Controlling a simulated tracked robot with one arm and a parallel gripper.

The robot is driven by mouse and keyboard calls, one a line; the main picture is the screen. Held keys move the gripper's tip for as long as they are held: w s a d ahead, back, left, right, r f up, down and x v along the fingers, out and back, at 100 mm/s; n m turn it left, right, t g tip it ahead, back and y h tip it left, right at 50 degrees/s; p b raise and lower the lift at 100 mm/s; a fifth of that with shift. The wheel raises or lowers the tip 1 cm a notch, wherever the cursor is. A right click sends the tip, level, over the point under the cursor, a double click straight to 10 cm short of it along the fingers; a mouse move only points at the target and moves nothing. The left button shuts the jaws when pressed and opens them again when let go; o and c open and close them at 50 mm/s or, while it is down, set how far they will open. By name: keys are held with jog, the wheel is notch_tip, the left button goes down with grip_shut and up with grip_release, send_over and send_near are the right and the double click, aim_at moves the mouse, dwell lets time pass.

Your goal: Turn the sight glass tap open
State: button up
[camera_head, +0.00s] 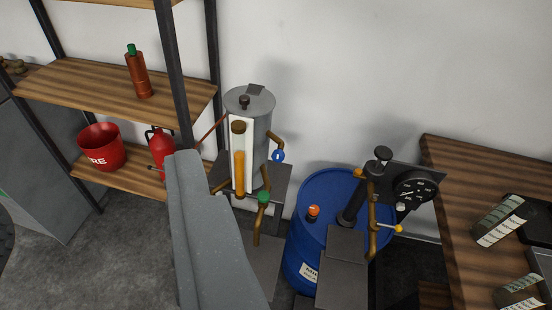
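A grey cylindrical tank (262,142) stands upright on a dark stand near the middle. On its front is a sight glass (239,165), an amber tube against a white panel. A pipe below the tank carries a green tap handle (264,198). A blue tap handle (278,156) sits on a brown pipe at the tank's right side. I cannot tell which of these is the sight glass tap, nor whether either is open. My gripper's fingers are not in view. A long grey part of my arm crosses the lower middle, left of the tank, with no visible contact.
A blue drum (305,250) with an orange cap stands right of the tank. Beside it are a black gauge (416,189) and pipework with a yellow handle (398,229). A wooden table (455,210) is at right.

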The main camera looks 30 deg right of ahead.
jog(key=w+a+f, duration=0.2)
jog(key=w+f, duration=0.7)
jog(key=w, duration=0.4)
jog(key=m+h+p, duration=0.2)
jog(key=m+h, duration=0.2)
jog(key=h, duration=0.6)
send_near(277, 160)
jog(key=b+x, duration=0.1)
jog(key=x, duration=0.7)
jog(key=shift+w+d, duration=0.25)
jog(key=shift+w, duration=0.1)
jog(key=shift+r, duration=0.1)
